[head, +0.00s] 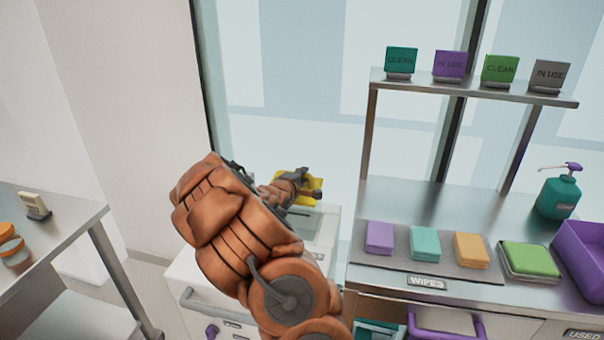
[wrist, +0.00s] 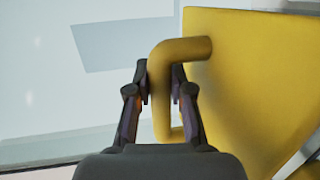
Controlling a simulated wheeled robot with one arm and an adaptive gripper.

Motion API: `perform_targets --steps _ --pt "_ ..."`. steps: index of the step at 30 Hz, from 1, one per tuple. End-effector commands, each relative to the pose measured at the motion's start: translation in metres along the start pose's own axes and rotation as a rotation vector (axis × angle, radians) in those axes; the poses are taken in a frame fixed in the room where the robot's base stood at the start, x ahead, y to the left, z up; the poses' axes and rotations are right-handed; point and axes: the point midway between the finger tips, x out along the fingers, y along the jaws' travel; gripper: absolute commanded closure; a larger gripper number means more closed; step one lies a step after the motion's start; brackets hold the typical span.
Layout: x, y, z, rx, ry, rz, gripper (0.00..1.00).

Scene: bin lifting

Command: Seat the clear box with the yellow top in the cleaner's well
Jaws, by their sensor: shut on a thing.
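The clear box's yellow top (wrist: 255,75) fills the right of the wrist view, with a yellow loop handle (wrist: 182,50) on it. My gripper (wrist: 163,85) is shut on the handle, one finger on each side of the bar. In the head view my gripper (head: 298,178) is beyond my arm, with part of the yellow top (head: 312,188) beside it. The box's clear body is hidden in the head view. The cleaner appears to be the white unit (head: 322,228) below the gripper, mostly hidden by my arm. I cannot tell where the box is relative to the well.
A steel bench (head: 400,202) on the right holds folded wipes (head: 425,243), a teal pump bottle (head: 558,195) and a purple bin (head: 585,250). A raised shelf (head: 480,90) carries several signs. A side table (head: 60,250) with orange-lidded jars (head: 12,245) stands left. A window is behind.

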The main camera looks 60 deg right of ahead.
Motion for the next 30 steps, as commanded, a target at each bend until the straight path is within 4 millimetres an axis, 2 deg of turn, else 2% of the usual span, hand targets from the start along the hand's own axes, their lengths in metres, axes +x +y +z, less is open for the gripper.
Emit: perform_targets --steps 30 --pt "0.014 -0.07 -0.003 0.0 0.001 0.001 1.0"
